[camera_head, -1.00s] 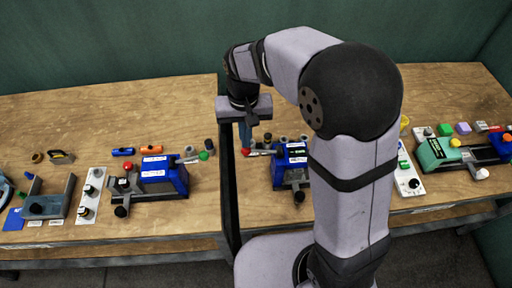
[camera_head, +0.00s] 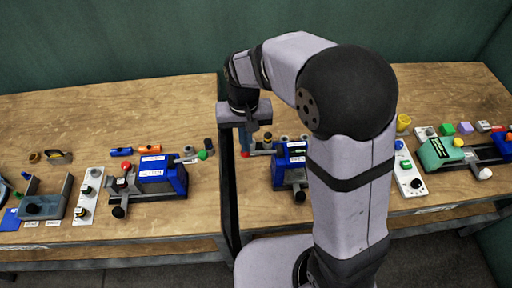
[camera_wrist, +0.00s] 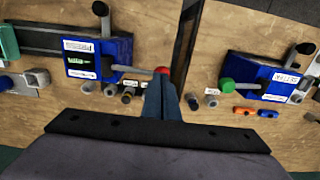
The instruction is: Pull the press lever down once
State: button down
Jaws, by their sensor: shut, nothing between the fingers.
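The blue press (camera_head: 290,165) in the middle has a side lever (camera_head: 262,152) ending in a red knob (camera_head: 245,154). The wrist view shows this press (camera_wrist: 100,55), its lever (camera_wrist: 135,70) and the red knob (camera_wrist: 162,70). My gripper (camera_head: 246,146) is shut and empty, with its blue fingers pointing down at the red knob. In the wrist view my fingertips (camera_wrist: 160,80) overlap the lower part of the knob. I cannot tell whether they touch it. The lever looks roughly level.
Another blue press (camera_head: 163,176) with a green-knobbed lever (camera_head: 203,155) stands to the left across a dark divider (camera_head: 228,190). A green press (camera_head: 440,153) stands at the right. Small cylinders (camera_head: 293,138) lie behind the middle press.

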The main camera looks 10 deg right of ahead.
jog(key=shift+f+b, duration=1.15)
jog(key=shift+f, duration=0.8)
jog(key=shift+r, duration=0.2)
notch_tip(320, 180, up, 12)
jog(key=p, duration=1.1)
jog(key=shift+r+p, duration=0.15)
jog(key=shift+p, duration=0.15)
dwell(0.3)
jog(key=s+d+f+n+g, duration=0.1)
jog(key=s+d+f+n, duration=0.3)
jog(key=s, duration=0.5)
jog(key=s+d+m+t+b, duration=0.1)
jog(key=s+d+m, duration=0.3)
jog(key=d, duration=0.4)
jog(key=shift+s+d+b, duration=0.4)
jog(key=shift+s+b, duration=0.1)
jog(key=shift+b, duration=0.3)
